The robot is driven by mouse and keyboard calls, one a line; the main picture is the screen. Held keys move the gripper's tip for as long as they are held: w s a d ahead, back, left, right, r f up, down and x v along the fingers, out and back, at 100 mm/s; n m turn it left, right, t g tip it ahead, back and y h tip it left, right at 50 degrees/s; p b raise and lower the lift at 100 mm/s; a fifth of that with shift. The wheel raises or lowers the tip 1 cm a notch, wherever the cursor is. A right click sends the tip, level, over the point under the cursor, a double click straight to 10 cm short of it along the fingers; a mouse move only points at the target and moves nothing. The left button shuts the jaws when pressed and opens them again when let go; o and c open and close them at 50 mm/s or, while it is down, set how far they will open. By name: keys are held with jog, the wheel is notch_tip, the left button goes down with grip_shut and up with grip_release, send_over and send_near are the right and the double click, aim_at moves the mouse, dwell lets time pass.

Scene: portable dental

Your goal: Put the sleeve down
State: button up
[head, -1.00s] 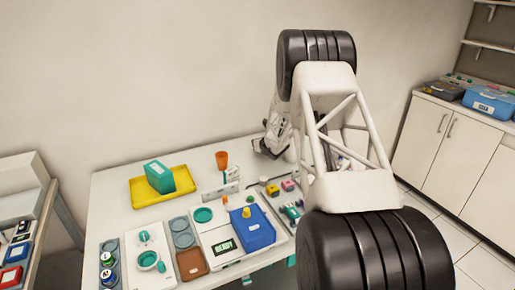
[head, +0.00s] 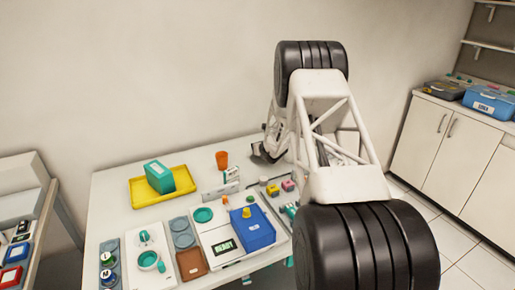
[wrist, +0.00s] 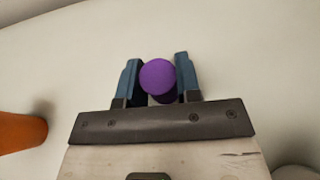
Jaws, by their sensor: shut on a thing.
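A purple round-ended piece (wrist: 158,77), seen end-on in the wrist view, sits between the two blue fingers of my gripper (wrist: 156,72). I take it to be the sleeve. My gripper is shut on it. Whether its far end touches a surface cannot be told. In the head view my gripper (head: 262,152) is small and dark, at the back right of the white table (head: 118,205), to the right of the orange cup. The sleeve cannot be made out there, and my arm covers much of the right side.
The orange cup (head: 222,160) also shows at the left of the wrist view (wrist: 22,132). A yellow tray (head: 145,201) holds a teal box (head: 160,177). A blue tray (head: 252,230) and several small items crowd the table's front. The wall is close behind.

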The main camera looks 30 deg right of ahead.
jog(key=shift+f, duration=0.25)
jog(key=shift+f, duration=0.15)
jog(key=o, duration=0.9)
jog(key=shift+s+r, duration=0.1)
jog(key=shift+r, duration=0.15)
jog(key=shift+v, duration=5.9)
jog(key=shift+a+r, duration=0.1)
